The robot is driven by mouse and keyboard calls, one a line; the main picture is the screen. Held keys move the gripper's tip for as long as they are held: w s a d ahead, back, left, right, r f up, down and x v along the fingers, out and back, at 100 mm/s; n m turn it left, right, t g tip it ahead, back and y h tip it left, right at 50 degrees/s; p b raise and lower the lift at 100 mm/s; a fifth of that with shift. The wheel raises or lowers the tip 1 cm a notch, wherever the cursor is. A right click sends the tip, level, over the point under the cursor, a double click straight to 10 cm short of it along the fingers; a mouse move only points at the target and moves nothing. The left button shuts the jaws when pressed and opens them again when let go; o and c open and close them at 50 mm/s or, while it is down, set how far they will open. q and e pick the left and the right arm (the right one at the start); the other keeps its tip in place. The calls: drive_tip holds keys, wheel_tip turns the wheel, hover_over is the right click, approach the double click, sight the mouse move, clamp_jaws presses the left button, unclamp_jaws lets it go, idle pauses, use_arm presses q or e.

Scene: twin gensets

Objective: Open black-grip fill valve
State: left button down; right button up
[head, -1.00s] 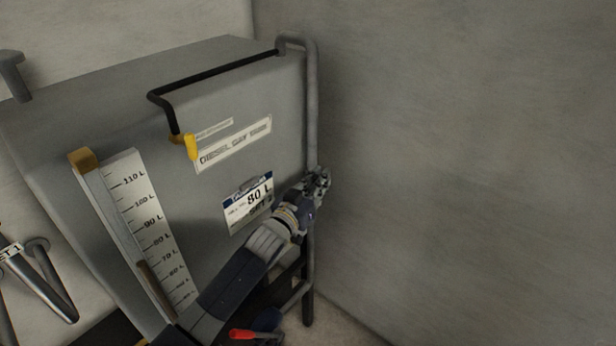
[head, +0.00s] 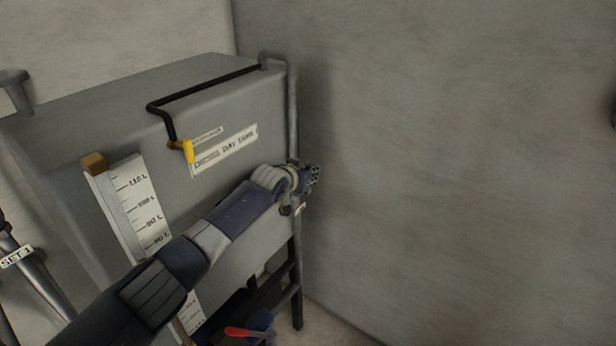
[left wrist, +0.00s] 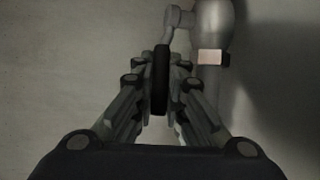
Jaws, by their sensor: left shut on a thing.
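In the left wrist view, the black grip (left wrist: 161,85) of the fill valve lies between the fingers of my left gripper (left wrist: 160,66), which is shut on it. A grey lever joins the grip to the rounded grey valve body (left wrist: 216,22) on a vertical pipe. In the head view, my left gripper (head: 312,180) is at the right edge of the grey tank (head: 235,185), beside the vertical pipe (head: 293,112). The grip is hidden behind my gripper and wrist there. My right gripper is in neither view.
A red-handled lever (head: 240,332) sits low below the tank. A black pipe with a yellow end (head: 187,150) and a level scale (head: 140,205) are on the tank front. A bare wall (head: 450,150) stands close to the right of my gripper.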

use_arm(q)
drive_tip(key=shift+f, duration=0.1)
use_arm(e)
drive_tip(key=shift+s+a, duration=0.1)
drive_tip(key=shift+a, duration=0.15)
use_arm(q)
drive_tip(key=c, duration=1.8)
unclamp_jaws()
drive_tip(key=shift+o, duration=1)
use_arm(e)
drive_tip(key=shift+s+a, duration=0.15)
use_arm(q)
drive_tip(key=shift+w, duration=0.1)
drive_tip(key=v, duration=0.8)
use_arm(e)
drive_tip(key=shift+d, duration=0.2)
use_arm(q)
drive_tip(key=shift+d, duration=0.1)
